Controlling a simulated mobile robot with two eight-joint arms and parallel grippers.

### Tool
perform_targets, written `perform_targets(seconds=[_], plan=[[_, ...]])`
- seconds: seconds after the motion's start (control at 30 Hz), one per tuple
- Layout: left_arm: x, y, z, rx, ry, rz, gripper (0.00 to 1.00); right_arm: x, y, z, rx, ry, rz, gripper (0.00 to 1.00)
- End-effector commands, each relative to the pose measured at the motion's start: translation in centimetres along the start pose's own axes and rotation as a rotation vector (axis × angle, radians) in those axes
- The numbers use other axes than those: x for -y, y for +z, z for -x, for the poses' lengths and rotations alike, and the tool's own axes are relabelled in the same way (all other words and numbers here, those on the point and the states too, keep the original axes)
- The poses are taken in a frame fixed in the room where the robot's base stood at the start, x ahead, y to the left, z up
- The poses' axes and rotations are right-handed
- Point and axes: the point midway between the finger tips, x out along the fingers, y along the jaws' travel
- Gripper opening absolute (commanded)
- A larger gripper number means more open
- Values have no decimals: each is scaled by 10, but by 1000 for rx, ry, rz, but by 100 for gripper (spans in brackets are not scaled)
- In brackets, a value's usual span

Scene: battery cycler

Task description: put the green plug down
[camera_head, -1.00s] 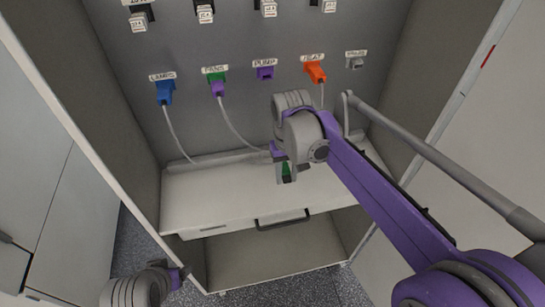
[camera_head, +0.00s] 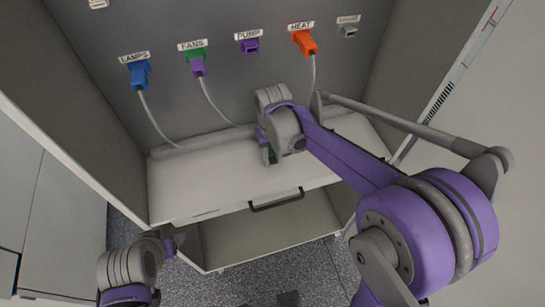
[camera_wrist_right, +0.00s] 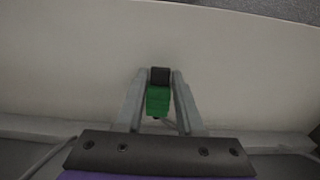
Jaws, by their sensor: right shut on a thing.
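The green plug (camera_wrist_right: 158,100) is between the two fingers of my right gripper (camera_wrist_right: 160,85) in the right wrist view, with a dark block-like end at the fingertips. In the head view the green plug (camera_head: 268,155) shows only partly under my right gripper (camera_head: 267,158), low over the white shelf (camera_head: 205,178). The gripper is shut on it. I cannot tell whether the plug touches the shelf. My left gripper (camera_head: 175,243) is at the lower left, in front of the cabinet and apart from the plug; its finger opening is not clear.
On the back panel, a blue plug (camera_head: 140,75) is at LAMPS, a purple plug (camera_head: 198,68) at the green FANS socket, and an orange plug (camera_head: 304,42) at HEAT. The purple PUMP socket (camera_head: 249,46) is empty. Cables hang to the shelf, whose left part is clear.

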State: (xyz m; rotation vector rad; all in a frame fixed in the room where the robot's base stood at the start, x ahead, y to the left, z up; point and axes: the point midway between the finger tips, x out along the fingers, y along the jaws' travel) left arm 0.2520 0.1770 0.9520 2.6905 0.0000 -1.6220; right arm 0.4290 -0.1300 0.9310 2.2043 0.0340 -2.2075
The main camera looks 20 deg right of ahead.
Motion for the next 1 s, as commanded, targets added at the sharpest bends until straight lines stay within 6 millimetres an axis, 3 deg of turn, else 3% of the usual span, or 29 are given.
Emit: perform_targets(seconds=[0.8, 0.83, 1.0], plan=[[0, 9, -8, 8, 0, 0, 73, 0, 0, -18, 0, 0, 0, 0], [0, 9, -8, 8, 0, 0, 73, 0, 0, -18, 0, 0, 0, 38], [0, 9, -8, 8, 0, 0, 73, 0, 0, -18, 0, 0, 0, 66]])
